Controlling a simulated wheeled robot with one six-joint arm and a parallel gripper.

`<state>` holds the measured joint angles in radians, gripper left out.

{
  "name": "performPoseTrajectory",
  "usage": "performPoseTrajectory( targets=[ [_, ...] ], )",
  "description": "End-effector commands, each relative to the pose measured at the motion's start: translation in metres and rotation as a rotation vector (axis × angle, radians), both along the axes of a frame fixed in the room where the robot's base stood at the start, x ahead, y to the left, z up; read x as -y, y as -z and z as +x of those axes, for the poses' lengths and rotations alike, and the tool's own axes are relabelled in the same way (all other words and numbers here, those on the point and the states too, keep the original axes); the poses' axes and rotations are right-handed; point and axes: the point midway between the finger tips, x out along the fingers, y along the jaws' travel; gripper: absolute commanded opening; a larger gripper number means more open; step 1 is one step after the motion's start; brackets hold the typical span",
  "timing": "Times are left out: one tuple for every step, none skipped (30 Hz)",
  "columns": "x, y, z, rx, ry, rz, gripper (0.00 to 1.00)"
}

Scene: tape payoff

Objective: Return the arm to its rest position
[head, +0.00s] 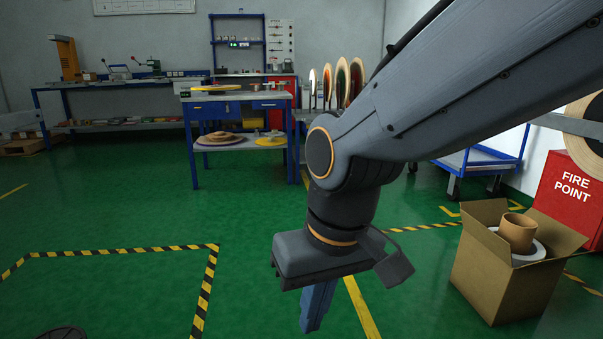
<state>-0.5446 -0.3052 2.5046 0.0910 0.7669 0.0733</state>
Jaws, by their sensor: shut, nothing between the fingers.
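My arm (470,75) reaches in from the upper right of the head view and bends down at its wrist. My gripper (316,308) hangs below it, pointing down over the green floor near a yellow line. Its blue fingers look together, with nothing between them. It is apart from every object around it. The arm hides part of the middle and right background.
An open cardboard box (497,277) with a brown core stands at right, near the red fire point box (572,195). A blue workbench (237,101) and a blue cart (478,160) stand farther back.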

Motion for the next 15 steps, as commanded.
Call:
performPoseTrajectory(
  targets=[
    [-0.006, 0.001, -0.011, -0.014, -0.029, 0.0, 0.0],
    [-0.009, 0.002, -0.016, -0.022, -0.045, 0.001, 0.0],
    [-0.012, 0.004, -0.024, -0.032, -0.065, 0.001, 0.0],
    [-0.015, 0.005, -0.029, -0.039, -0.079, 0.001, 0.0],
    [-0.017, 0.006, -0.035, -0.047, -0.094, 0.0, 0.0],
    [-0.02, 0.008, -0.042, -0.058, -0.11, 0.0, 0.0],
    [-0.022, 0.008, -0.047, -0.066, -0.125, 0.001, 0.0],
    [-0.023, 0.009, -0.052, -0.072, -0.138, 0.0, 0.0],
    [-0.027, 0.01, -0.059, -0.082, -0.157, -0.001, 0.0],
    [-0.028, 0.011, -0.064, -0.088, -0.169, 0.0, 0.0],
    [-0.03, 0.012, -0.069, -0.096, -0.182, 0.0, 0.0],
    [-0.03, 0.01, -0.071, -0.1, -0.183, -0.001, 0.0],
    [-0.028, 0.006, -0.069, -0.098, -0.174, -0.002, 0.0],
    [-0.027, 0.004, -0.068, -0.098, -0.169, -0.003, 0.0],
    [-0.025, 0.001, -0.067, -0.097, -0.162, -0.004, 0.0]
  ],
)
